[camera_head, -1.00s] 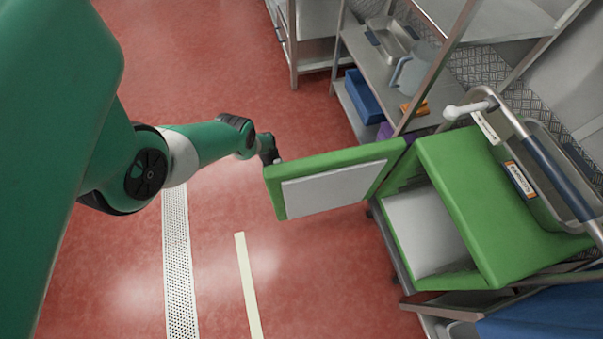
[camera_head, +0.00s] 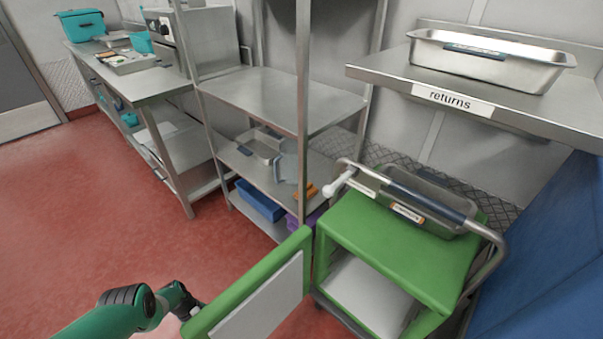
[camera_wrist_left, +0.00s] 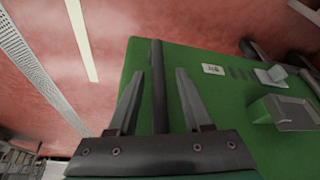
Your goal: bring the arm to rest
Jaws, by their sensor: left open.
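My left gripper (camera_head: 193,310) is at the free edge of the open green door (camera_head: 232,297), low in the head view. The left wrist view shows its two fingers (camera_wrist_left: 158,90) apart, with a dark bar (camera_wrist_left: 158,70) between them against the green panel (camera_wrist_left: 215,80). I cannot tell whether the fingers touch the bar. The door belongs to the green box cart (camera_head: 400,245), which stands open with a pale interior (camera_head: 365,295). My right gripper is out of view.
A steel shelf unit (camera_head: 270,95) stands behind the cart, with a blue bin (camera_head: 260,200) low down. A steel pan (camera_head: 490,58) sits on the "returns" shelf (camera_head: 450,98) at right. Red floor (camera_head: 90,210) is clear at left.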

